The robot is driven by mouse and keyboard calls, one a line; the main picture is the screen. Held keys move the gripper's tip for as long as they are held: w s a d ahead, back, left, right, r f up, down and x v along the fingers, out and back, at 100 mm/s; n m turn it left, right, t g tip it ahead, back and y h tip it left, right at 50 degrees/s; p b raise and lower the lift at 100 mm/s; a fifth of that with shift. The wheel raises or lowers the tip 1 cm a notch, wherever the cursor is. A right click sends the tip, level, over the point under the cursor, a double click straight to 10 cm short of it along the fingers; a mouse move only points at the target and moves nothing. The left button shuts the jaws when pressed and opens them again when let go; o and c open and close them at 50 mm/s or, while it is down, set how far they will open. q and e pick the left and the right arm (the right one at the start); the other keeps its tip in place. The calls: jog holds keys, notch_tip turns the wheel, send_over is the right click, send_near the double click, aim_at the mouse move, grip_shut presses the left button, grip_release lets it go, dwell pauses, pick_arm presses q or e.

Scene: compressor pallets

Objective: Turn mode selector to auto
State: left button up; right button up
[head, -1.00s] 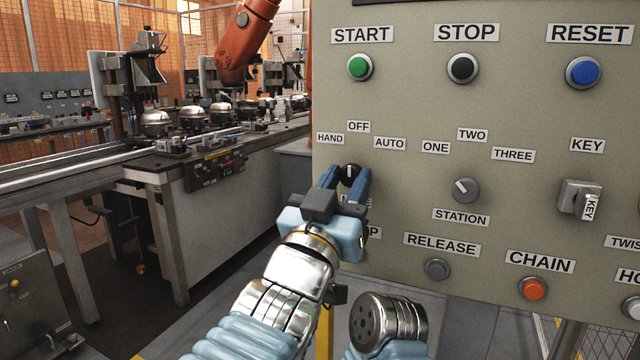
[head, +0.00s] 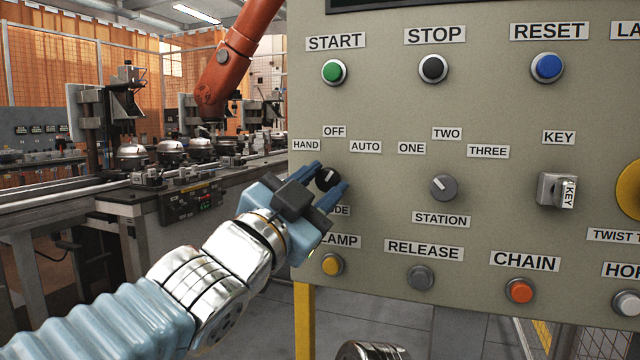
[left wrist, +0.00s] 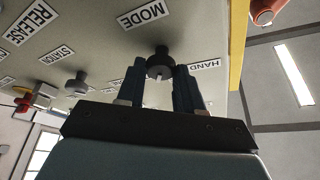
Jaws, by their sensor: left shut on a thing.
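The mode selector (head: 326,180) is a small black knob on the grey-green panel, below the HAND, OFF (head: 335,131) and AUTO (head: 366,147) labels. Its pale pointer mark appears tilted to the upper right, toward the AUTO side, though it is small and partly hidden. My left gripper (head: 331,176) is shut on the knob, with one blue finger on each side, and is tilted to the right. In the left wrist view the knob (left wrist: 160,64) sits between the fingertips. The MODE label is partly covered by my gripper in the head view. My right gripper is out of view.
The station selector (head: 443,188) and the key switch (head: 556,190) are to the right. START, STOP and RESET buttons are above. A conveyor (head: 100,185) and an orange robot arm (head: 232,70) stand behind at left.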

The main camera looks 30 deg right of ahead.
pick_arm(q)
jog(key=shift+w+r+m+g+p, duration=0.1)
jog(key=shift+m+g+p, duration=0.45)
jog(key=shift+m, duration=0.75)
jog(key=o, duration=1)
jog(key=b+v, duration=0.2)
jog(key=v, duration=1.2)
